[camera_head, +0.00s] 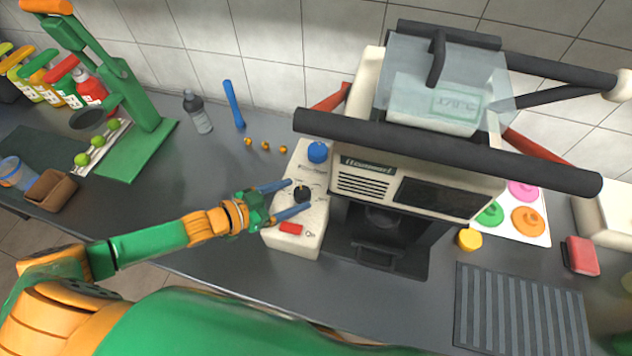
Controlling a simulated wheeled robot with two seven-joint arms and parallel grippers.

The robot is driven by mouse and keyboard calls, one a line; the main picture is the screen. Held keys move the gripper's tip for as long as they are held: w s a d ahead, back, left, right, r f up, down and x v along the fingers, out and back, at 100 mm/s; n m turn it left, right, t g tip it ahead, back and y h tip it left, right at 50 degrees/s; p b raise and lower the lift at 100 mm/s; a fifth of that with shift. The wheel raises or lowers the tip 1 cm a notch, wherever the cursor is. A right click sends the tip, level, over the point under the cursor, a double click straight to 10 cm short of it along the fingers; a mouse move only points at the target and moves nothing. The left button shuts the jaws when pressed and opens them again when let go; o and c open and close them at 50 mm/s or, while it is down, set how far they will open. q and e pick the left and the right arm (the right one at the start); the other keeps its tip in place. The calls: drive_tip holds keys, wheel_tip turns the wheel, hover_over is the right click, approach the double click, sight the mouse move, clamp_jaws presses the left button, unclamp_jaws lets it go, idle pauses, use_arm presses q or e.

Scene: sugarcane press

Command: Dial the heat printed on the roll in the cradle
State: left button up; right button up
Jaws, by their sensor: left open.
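A white control box (282,238) stands left of the press (365,178). It carries a blue knob (317,151) at the back, a black dial knob (302,194) in the middle and a red switch (291,228) in front. My left gripper (297,197) is open, its two blue fingers on either side of the black knob; I cannot tell if they touch it. A pale roll (420,105) lies at the top of the press behind a clear cover (400,70). Its green-framed print looks like 170 °C but is too blurred to be sure. My right gripper is not in view.
Dark padded bars (440,150) cross the press. A green lever press (140,150) stands at the left. A striped grey mat (522,310) lies at the right.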

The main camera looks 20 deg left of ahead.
sight(299, 193)
use_arm(q)
drive_tip(key=shift+x, duration=1.7)
drive_tip(key=shift+w+d+f, duration=0.2)
drive_tip(key=shift+f, duration=0.05)
drive_tip(key=shift+s+a, duration=0.15)
drive_tip(key=c, duration=0.6)
clamp_jaws()
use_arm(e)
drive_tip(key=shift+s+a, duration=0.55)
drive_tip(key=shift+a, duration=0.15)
use_arm(q)
drive_tip(key=shift+h+b, duration=0.3)
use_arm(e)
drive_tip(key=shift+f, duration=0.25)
